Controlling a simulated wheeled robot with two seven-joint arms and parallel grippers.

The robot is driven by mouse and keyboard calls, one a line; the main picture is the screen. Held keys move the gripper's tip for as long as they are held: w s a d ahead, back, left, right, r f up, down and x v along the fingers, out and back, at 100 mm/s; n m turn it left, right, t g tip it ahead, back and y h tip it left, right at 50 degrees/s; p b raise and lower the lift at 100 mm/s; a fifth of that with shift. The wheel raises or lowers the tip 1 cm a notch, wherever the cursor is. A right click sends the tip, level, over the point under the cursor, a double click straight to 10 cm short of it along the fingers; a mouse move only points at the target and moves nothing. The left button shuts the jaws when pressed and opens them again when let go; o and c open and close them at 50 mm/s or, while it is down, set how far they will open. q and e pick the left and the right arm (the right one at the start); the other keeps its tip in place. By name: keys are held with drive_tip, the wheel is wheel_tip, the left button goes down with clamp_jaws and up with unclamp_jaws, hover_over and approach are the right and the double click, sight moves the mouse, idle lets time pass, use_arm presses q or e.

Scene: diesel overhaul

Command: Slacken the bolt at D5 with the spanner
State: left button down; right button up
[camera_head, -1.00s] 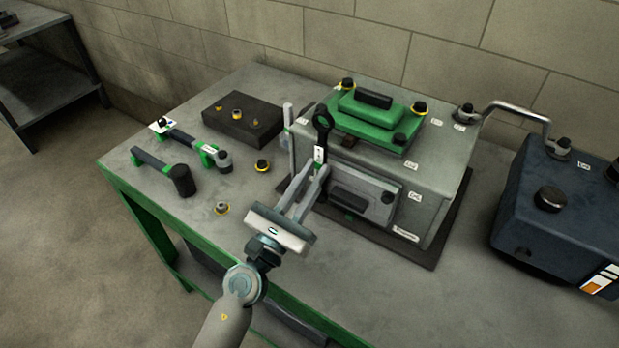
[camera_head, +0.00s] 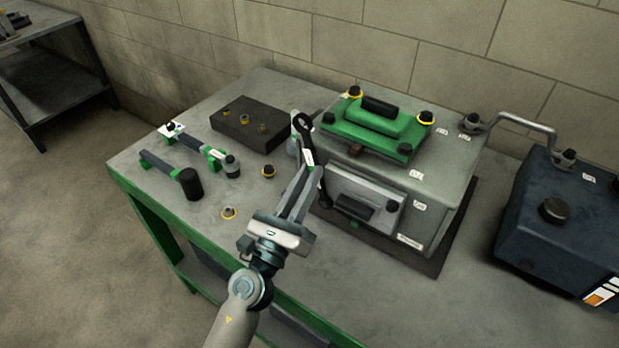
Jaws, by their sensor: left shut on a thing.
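My left gripper (camera_head: 307,170) is shut on the dark spanner (camera_head: 304,136), which carries a white label. The spanner is tilted, with its ring end up at the left edge of the grey engine block (camera_head: 450,165) and its lower end in front of the silver front cover (camera_head: 368,188). I cannot tell whether it touches the block. The green top cover (camera_head: 375,128) has black bolts at its corners; the far-left bolt (camera_head: 354,91) and right bolt (camera_head: 425,118) sit in yellow rings. The small labels are unreadable, so I cannot tell which bolt is D5. My right gripper is not in view.
On the bench (camera_head: 245,90) left of the block lie a dark tray (camera_head: 225,118) with small fittings, a black-headed mallet (camera_head: 188,183), a green-and-grey tool (camera_head: 195,145) and loose yellow-ringed parts. A dark blue unit (camera_head: 550,230) stands right, joined by a pipe (camera_head: 520,117).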

use_arm(q)
drive_tip(key=a+n+y, duration=0.1)
drive_tip(key=n, duration=0.1)
drive_tip(key=w+a+f+n+y+p, duration=0.1)
drive_tip(key=n, duration=0.1)
drive_tip(key=shift+w+n, duration=0.1)
drive_tip(key=shift+n, duration=0.2)
drive_tip(key=shift+p, duration=0.3)
drive_tip(key=n, duration=0.1)
drive_tip(key=a+f+n+y+p, duration=0.1)
drive_tip(key=n, duration=0.1)
drive_tip(key=w+f+n+y+p, duration=0.1)
drive_tip(key=shift+a, duration=0.25)
drive_tip(key=shift+s+a, duration=0.5)
drive_tip(key=shift+s, duration=0.2)
